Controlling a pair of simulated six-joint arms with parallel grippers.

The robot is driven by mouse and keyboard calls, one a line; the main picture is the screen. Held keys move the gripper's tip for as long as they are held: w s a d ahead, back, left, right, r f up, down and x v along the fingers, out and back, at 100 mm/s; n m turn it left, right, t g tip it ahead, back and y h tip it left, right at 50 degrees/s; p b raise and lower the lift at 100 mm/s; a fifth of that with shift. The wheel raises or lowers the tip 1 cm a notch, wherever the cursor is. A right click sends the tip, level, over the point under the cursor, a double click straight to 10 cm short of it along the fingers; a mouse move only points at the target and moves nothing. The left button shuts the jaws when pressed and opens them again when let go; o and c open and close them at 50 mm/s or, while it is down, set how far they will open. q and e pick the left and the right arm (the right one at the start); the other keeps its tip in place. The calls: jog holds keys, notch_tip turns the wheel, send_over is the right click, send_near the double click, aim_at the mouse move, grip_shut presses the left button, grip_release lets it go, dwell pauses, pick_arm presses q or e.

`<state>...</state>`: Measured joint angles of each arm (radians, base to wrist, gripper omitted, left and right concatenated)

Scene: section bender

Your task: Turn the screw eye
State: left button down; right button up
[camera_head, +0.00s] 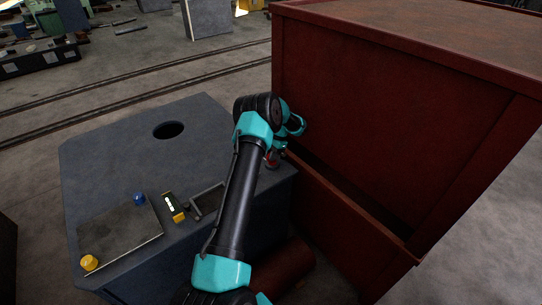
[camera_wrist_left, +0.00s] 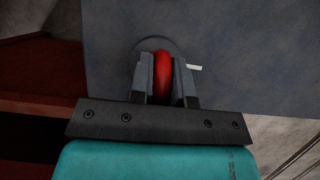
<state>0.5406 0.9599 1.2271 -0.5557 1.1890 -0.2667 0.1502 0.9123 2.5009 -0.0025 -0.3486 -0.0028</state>
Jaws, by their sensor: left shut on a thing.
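The screw eye (camera_wrist_left: 162,72) is a red ring in the left wrist view, standing at a round grey plate on a blue-grey surface. My left gripper (camera_wrist_left: 161,88) is shut on it, with one dark finger on each side of the ring. In the head view, a small red part of the screw eye (camera_head: 272,159) shows at the right end of the blue-grey machine, mostly hidden by my left gripper (camera_head: 277,149) and wrist. My right gripper is in neither view.
A small white mark (camera_wrist_left: 193,67) lies beside the ring. The blue-grey machine (camera_head: 110,150) carries a blue knob (camera_head: 138,198), a yellow knob (camera_head: 89,263) and a lit yellow-black device (camera_head: 172,207). A large rusty-red cabinet (camera_head: 390,110) stands close on the right.

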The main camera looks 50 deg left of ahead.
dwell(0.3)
pick_arm(q)
jog(key=c, duration=1.1)
grip_release()
